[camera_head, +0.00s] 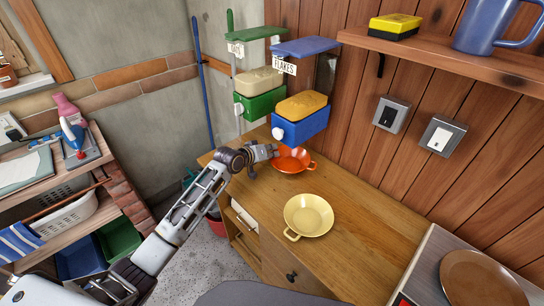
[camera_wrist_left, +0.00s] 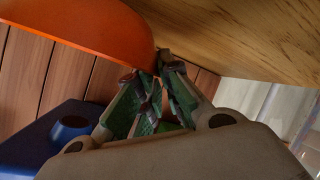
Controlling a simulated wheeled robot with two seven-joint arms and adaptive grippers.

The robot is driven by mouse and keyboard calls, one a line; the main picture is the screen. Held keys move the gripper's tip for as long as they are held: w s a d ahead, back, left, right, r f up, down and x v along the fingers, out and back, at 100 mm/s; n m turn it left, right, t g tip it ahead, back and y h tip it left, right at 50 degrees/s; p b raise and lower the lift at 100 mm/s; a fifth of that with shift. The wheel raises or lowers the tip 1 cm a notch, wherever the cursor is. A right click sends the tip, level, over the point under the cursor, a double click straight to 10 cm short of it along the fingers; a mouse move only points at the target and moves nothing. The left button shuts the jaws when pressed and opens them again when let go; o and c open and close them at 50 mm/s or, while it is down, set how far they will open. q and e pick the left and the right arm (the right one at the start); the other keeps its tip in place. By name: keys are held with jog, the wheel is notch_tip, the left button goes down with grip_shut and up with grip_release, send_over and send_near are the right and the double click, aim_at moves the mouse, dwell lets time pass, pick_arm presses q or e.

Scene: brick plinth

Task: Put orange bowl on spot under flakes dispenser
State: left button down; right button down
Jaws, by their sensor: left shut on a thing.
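The orange bowl (camera_head: 292,160) is over the wooden counter, in front of and below the blue flakes dispenser (camera_head: 301,118), which carries a FLAKES label. My left gripper (camera_head: 275,151) is shut on the near left side of the bowl, at its rim or handle. In the left wrist view the orange bowl (camera_wrist_left: 90,30) fills the upper left and my left gripper's fingers (camera_wrist_left: 160,72) close on its edge. Whether the bowl touches the counter I cannot tell. The spot under the dispenser is not clearly visible. My right gripper is not in view.
A yellow bowl (camera_head: 309,215) stands on the wooden counter (camera_head: 355,232) nearer me. A green dispenser (camera_head: 259,92) is left of the blue one. A brown plate (camera_head: 482,280) lies at the lower right. The counter right of the yellow bowl is clear.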

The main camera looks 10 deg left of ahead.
pick_arm(q)
jog(key=shift+f, duration=0.65)
jog(key=shift+w+d+f, duration=0.1)
jog(key=shift+w+f, duration=0.1)
jog(key=shift+f, duration=0.25)
jog(key=c, duration=2)
grip_release()
jog(key=shift+f, duration=0.25)
jog(key=o, duration=0.4)
jog(key=shift+r, duration=0.2)
